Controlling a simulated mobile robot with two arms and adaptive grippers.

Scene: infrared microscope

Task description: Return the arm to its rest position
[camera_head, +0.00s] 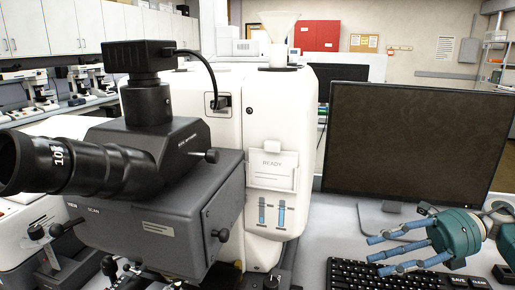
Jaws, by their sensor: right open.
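My right gripper (388,248) comes in from the right edge, teal with blue-grey fingers. Its fingers are spread open, point left and hold nothing. It appears over the desk in front of the monitor's lower right part and above the keyboard. I cannot tell its exact height. My left gripper is not in view. The infrared microscope (205,215) stands to the left, with a white body, grey housing and black eyepiece. A clear gap lies between it and my right fingers.
A dark monitor (415,140) stands behind my right gripper on a grey stand (375,215). A white funnel (279,30) tops the microscope body. Bare desk (325,228) shows left of the stand.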

